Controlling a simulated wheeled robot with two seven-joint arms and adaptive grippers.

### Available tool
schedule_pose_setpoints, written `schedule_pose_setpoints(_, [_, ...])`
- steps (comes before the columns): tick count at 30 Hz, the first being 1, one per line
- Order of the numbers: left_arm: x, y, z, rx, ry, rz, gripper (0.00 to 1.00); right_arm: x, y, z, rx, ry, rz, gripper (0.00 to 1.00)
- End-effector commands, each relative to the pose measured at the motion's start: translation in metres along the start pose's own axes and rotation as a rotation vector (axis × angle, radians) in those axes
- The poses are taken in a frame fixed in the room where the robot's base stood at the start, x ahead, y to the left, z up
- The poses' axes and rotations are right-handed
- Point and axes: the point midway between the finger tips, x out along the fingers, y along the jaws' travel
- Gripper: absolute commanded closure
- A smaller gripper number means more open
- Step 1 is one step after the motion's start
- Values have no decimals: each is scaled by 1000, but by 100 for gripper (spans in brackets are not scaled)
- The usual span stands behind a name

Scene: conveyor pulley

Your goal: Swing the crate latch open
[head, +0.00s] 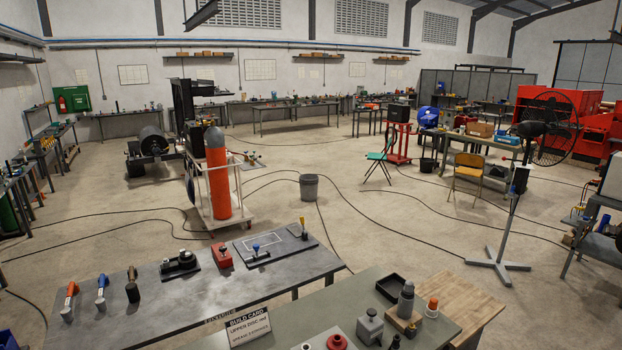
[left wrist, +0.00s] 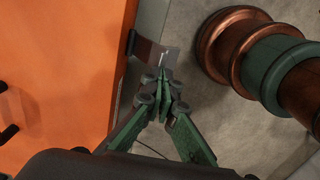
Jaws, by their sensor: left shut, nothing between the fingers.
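An orange surface (left wrist: 55,75), which looks like the crate's side, fills the left of the left wrist view. A small metal latch plate (left wrist: 148,50) sticks out to the right from its edge, with a dark bracket at the crate end. My left gripper (left wrist: 163,76) has green fingers that are shut and empty. Its fingertips overlap the lower edge of the latch plate in the picture. I cannot tell whether they touch it. The head view shows neither the crate nor my grippers.
Copper and green stepped rollers (left wrist: 262,62) lie right of my left gripper, over grey floor (left wrist: 215,130). In the head view, a grey workbench (head: 190,295) with tools and a green-grey bench (head: 310,308) stand in front. Cables cross the open floor.

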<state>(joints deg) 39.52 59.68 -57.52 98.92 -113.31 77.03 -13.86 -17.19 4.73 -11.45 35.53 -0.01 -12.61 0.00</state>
Motion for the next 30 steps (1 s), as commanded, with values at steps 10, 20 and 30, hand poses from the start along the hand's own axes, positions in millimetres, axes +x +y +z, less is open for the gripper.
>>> schedule_pose_setpoints(10, [8, 1, 0, 0, 0, 2, 100, 7, -2, 1, 0, 0, -2, 60])
schedule_pose_setpoints(20, [6, 3, 0, -2, 0, 7, 100, 6, -6, 0, 2, 0, -5, 60])
schedule_pose_setpoints(30, [-20, 2, 0, -1, -1, 4, 100, -8, -5, -2, 2, 2, -5, 60])
